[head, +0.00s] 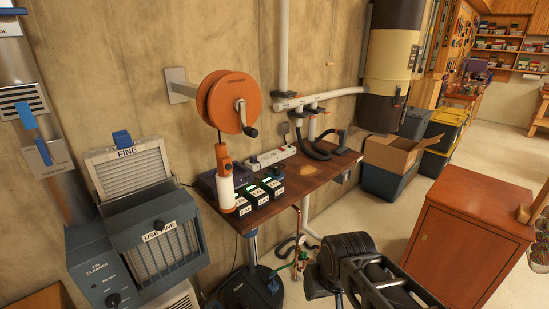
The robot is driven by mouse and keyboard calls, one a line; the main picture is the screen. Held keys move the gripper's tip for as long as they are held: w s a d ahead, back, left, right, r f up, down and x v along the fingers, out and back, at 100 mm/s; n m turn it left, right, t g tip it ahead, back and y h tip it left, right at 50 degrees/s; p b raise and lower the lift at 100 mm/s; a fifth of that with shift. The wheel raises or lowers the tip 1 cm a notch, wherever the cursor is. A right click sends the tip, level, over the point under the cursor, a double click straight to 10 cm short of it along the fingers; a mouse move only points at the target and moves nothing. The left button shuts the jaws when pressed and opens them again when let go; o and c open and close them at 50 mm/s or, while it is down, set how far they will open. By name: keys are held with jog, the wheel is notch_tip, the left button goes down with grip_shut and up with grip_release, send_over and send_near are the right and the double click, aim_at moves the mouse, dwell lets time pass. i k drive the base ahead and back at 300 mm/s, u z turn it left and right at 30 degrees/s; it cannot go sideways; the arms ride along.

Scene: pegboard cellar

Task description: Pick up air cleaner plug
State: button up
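The air cleaner (88,268) is a blue-grey box at the lower left, with a dial and a filter labelled "USE FINE". I cannot pick out its plug with certainty. A white power strip (270,157) lies at the back of the wooden bench, against the wall, and a small grey plug-like piece (284,129) shows just above it. Dark cords run near the bench's left edge and below it. My black arm (375,275) reaches in from the bottom, in front of and below the bench. My gripper's fingers cannot be made out clearly.
The bench (318,180) carries several labelled black chargers (256,197) with green lights. An orange cord reel (232,102) hangs above it, with an orange-and-white handle below. A red-brown cabinet (455,245) stands at right. An open cardboard box (393,152) is behind.

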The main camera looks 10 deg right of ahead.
aim_at(276, 170)
jog(key=z, duration=1.1)
jog(key=i, duration=2.55)
jog(key=u, duration=3.2)
